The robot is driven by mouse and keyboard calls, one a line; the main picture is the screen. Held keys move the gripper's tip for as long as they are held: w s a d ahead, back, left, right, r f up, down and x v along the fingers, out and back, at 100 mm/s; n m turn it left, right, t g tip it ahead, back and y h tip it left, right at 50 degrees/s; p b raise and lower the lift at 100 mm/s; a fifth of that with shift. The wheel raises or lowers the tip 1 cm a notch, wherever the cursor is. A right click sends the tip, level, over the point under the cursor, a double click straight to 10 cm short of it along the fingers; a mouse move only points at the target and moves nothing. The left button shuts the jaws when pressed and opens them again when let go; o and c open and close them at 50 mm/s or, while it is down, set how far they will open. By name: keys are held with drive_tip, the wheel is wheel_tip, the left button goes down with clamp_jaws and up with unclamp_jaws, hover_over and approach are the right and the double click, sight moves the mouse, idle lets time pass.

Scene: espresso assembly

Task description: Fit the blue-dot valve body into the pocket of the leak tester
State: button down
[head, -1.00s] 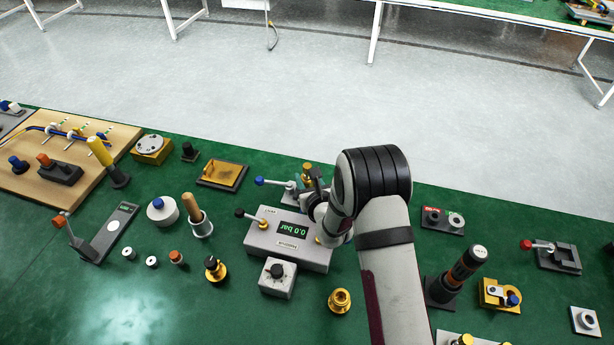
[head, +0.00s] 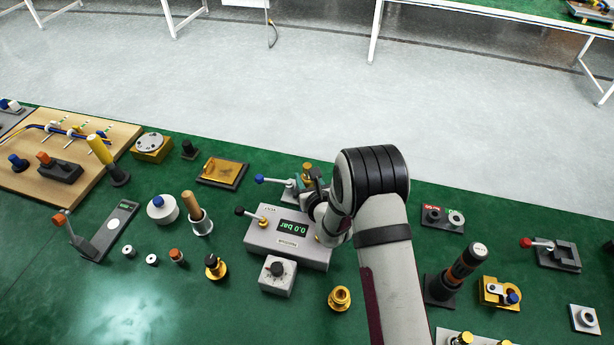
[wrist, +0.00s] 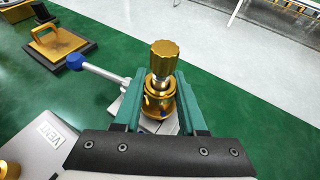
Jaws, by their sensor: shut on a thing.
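My gripper (wrist: 160,96) is shut on a brass valve body (wrist: 159,84) with a ribbed gold knob on top, held upright between the teal fingers. A small dark bluish patch shows low on its side, but I cannot tell if it is the blue dot. Below it is a grey fixture with a blue-knobbed lever (wrist: 95,70). Whether the body is seated there is hidden by the fingers. In the head view the body's gold top (head: 307,168) shows behind my wrist. The leak tester (head: 262,241) is a grey box reading 0.0 bar, in front of my gripper; its pocket is not clear.
A grey block with a black knob (head: 277,276) stands before the tester. Brass parts (head: 340,299) (head: 215,266) stand nearby. An amber tray (head: 222,172) lies behind to the left, and a dark upright tool (head: 462,270) stands right of my arm. Green table is bare at the front left.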

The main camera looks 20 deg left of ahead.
drive_tip(key=shift+c, duration=1.9)
unclamp_jaws()
